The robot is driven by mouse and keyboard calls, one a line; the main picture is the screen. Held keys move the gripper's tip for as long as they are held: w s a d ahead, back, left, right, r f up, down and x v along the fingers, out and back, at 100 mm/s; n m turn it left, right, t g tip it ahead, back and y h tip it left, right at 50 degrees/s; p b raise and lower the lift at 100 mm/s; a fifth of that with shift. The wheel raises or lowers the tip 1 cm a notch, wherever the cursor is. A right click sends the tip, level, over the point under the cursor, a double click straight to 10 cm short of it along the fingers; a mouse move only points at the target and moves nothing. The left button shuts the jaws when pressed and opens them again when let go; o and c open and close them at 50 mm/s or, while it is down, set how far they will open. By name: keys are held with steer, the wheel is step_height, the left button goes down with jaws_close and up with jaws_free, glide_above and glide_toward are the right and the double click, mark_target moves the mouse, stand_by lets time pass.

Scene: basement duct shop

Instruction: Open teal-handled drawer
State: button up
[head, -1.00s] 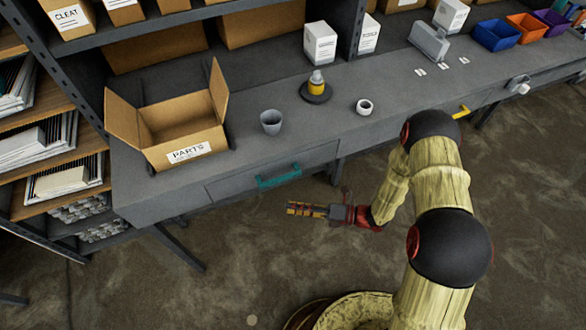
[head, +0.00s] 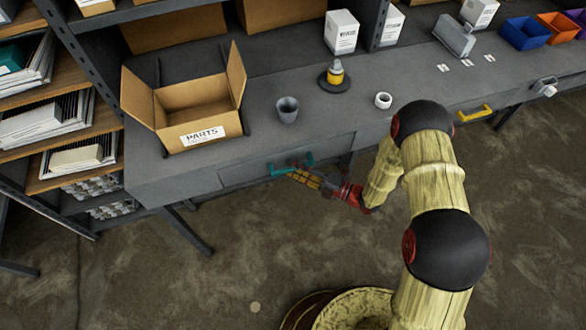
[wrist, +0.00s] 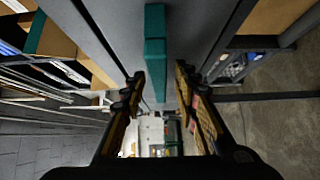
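The teal handle (head: 279,170) is on the front of a grey drawer (head: 236,172) under the workbench. The drawer looks closed, its front level with the bench front. My gripper (head: 296,172) is at the handle, its fingers covering part of the bar in the head view. In the wrist view the teal handle (wrist: 155,50) runs lengthwise between the two spread fingers of my gripper (wrist: 158,82). The gripper is open, with a visible gap on both sides of the handle. I cannot tell how deep the handle sits between the fingertips.
On the bench (head: 330,125) stand a PARTS box (head: 203,136), a grey cup (head: 288,110), a yellow-topped item (head: 335,76) and a white ring (head: 383,100). A yellow handle (head: 474,113) is farther right. A paper shelf (head: 60,125) stands left. Floor in front is clear.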

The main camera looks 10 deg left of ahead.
steer(key=shift+a, duration=0.25)
steer(key=shift+c, duration=0.6)
jaws_close()
